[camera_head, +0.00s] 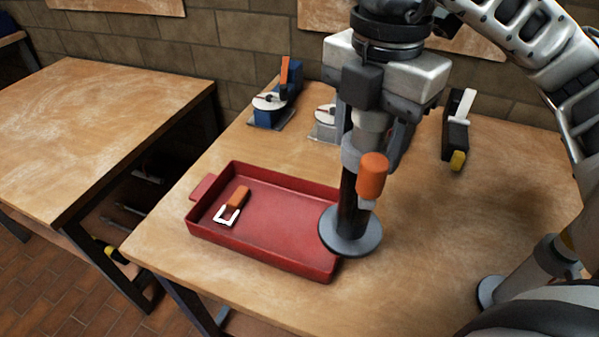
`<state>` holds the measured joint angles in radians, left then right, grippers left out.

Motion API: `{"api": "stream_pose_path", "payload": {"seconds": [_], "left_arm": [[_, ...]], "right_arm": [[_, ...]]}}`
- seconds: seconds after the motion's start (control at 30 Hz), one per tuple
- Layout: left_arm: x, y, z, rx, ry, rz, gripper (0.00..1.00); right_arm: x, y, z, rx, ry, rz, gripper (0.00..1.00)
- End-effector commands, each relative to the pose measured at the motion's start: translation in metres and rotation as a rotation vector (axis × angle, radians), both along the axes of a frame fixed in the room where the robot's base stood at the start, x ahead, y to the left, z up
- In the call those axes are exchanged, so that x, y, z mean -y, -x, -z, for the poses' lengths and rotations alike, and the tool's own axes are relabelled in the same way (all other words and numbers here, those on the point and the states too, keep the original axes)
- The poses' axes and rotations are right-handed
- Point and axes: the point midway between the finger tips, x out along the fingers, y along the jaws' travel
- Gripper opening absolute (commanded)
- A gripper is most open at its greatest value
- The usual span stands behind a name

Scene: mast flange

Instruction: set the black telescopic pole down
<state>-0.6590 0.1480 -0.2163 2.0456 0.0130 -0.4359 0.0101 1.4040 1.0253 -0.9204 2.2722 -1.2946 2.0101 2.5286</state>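The black telescopic pole (348,205) is upright, with a grey collar, an orange knob (372,176) on its side and a round grey foot plate (350,232) at the bottom. My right gripper (374,135) comes from above right and is shut on the pole's upper grey part. The foot plate overlaps the right end of the red tray (245,249) in the picture. I cannot tell whether it touches the table (420,240) or hangs just above it. My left gripper is not in view.
A blue device with an orange lever (270,108), a grey one (325,122) and a black clamp (455,135) stand behind. A grey tube with a round foot (510,282) is at lower right. The table's right-middle is clear.

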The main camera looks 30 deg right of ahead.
Motion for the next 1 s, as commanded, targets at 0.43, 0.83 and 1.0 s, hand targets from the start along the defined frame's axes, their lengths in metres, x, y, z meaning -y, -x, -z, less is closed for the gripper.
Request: {"api": "stream_pose_path", "payload": {"seconds": [0.43,0.83,1.0], "left_arm": [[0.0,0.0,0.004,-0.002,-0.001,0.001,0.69],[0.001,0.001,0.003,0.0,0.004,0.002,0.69],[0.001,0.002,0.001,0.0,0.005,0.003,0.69]], "right_arm": [[-0.018,-0.075,0.054,-0.005,-0.002,-0.001,0.0],[-0.023,-0.101,0.086,-0.003,-0.001,-0.002,0.0],[-0.022,-0.1,0.108,-0.002,0.002,-0.001,0.0]]}}
